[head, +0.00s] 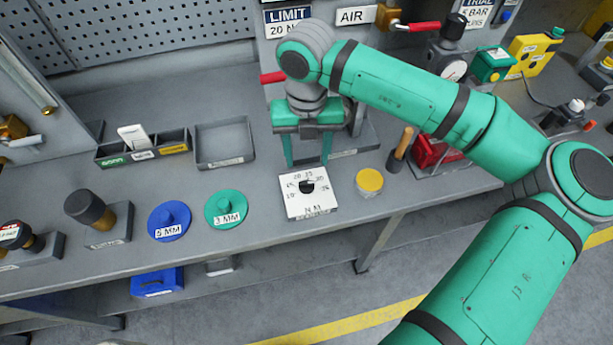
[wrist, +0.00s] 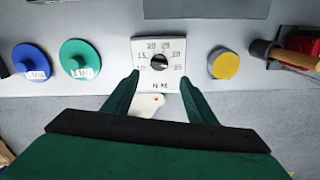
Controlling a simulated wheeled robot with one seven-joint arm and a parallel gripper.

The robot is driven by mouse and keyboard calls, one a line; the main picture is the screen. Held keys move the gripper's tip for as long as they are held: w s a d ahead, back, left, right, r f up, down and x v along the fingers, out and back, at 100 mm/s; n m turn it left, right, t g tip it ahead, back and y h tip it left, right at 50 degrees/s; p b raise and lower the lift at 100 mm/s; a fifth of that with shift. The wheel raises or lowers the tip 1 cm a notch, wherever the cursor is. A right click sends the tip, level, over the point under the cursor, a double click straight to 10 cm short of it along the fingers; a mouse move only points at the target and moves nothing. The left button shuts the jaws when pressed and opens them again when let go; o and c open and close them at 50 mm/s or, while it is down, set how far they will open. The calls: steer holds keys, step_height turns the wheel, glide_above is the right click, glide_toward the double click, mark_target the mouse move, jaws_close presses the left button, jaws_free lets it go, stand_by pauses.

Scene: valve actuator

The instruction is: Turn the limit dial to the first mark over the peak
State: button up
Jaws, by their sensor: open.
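The limit dial is a white plate (head: 308,208) marked N M on the bench, with a black round knob (head: 306,187) in an arc of numbers. The numbers seem to run from 10 at the left through 15 and 20; the right-hand ones are too small to read surely. In the wrist view the knob (wrist: 159,61) has a pale patch on its face; its exact pointing is unclear. My gripper (head: 307,163) is open and empty, just behind and above the plate. In the wrist view its fingertips (wrist: 160,76) flank the plate, apart from the knob.
A sign reading LIMIT 20 N (head: 288,17) is partly hidden by my arm. Left of the dial are a green 3 MM disc (head: 226,208) and a blue 5 MM disc (head: 169,221). A yellow-topped cylinder (head: 369,182) and wooden-handled tool (head: 400,150) stand right. An empty tray (head: 224,144) lies behind.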

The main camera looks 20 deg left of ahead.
mark_target(307, 182)
step_height(307, 182, down, 10)
steer(key=shift+r, duration=0.2)
steer(key=shift+c, duration=0.7)
steer(key=c, duration=0.9)
